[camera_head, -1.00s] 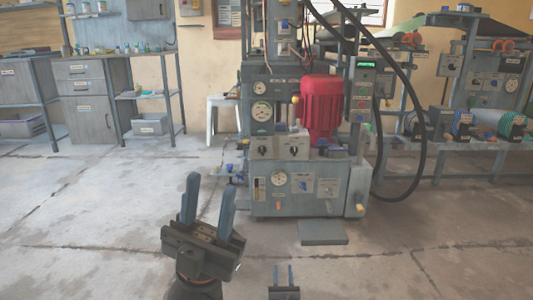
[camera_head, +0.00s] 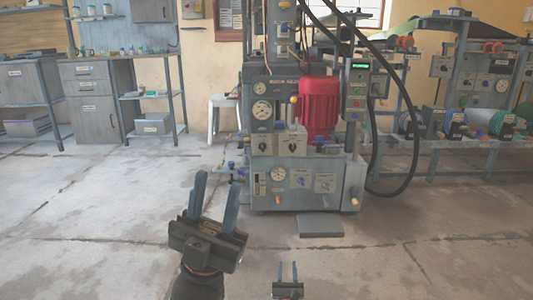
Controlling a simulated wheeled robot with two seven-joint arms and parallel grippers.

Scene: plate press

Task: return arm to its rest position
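My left gripper (camera_head: 215,200) is raised in front of me at the lower middle-left, its two blue fingers pointing up and apart with nothing between them. My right gripper (camera_head: 287,271) shows small at the bottom edge, low down, its two thin blue fingers apart and empty. The plate press (camera_head: 305,185) stands ahead at the centre, grey, with gauges and a red motor (camera_head: 319,105). Neither gripper touches the press.
A flat grey plate (camera_head: 320,226) lies on the floor before the press. A black hose (camera_head: 412,150) loops at the press's right. Cabinets (camera_head: 92,110) and shelves stand at the left, a workbench (camera_head: 465,143) at the right. The concrete floor around my grippers is clear.

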